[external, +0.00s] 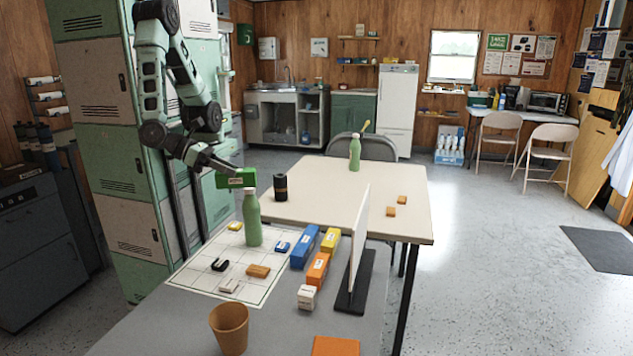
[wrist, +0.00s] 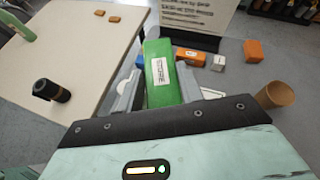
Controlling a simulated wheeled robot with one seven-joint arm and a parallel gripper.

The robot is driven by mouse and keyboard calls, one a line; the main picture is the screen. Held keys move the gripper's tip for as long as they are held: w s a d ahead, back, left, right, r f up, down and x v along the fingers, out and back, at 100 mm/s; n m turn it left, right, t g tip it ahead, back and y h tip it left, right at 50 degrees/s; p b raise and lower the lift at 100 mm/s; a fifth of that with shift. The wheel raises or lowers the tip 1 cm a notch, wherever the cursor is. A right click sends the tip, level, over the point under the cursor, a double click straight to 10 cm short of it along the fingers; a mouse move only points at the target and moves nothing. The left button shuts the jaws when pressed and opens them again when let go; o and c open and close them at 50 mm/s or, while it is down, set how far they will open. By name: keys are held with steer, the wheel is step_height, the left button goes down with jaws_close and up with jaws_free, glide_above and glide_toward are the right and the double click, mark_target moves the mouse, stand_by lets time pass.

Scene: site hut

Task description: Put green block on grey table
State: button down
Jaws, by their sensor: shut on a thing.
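The green block (external: 236,179), a long box with a white label, is held in my gripper (external: 222,172). In the wrist view the green block (wrist: 160,72) sits between the two light grey fingers, sticking out ahead of them. It is in the air, beside the black can and above the height of the green bottle's cap. The grey table (external: 150,325) is in the foreground of the external view, with a white gridded sheet (external: 205,268) on it. My gripper is shut on the block. The fingers are partly hidden in the external view.
On the grey table stand a green bottle (external: 252,220), several coloured boxes, an upright white board (external: 359,238) and a brown cup (external: 230,328). A cream table (external: 330,195) adjoins behind, with a black can (external: 280,187) and another green bottle (external: 354,153).

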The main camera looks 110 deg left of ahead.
steer(key=shift+s+d+f, duration=0.15)
steer(key=shift+s+f, duration=0.25)
step_height(320, 180, down, 22)
steer(key=shift+f+p, duration=0.25)
steer(key=shift+p, duration=0.3)
steer(key=shift+f, duration=0.1)
steer(key=c, duration=0.9)
jaws_free()
steer(key=shift+o, duration=0.3)
steer(key=b+v, duration=0.2)
steer(key=v, duration=1)
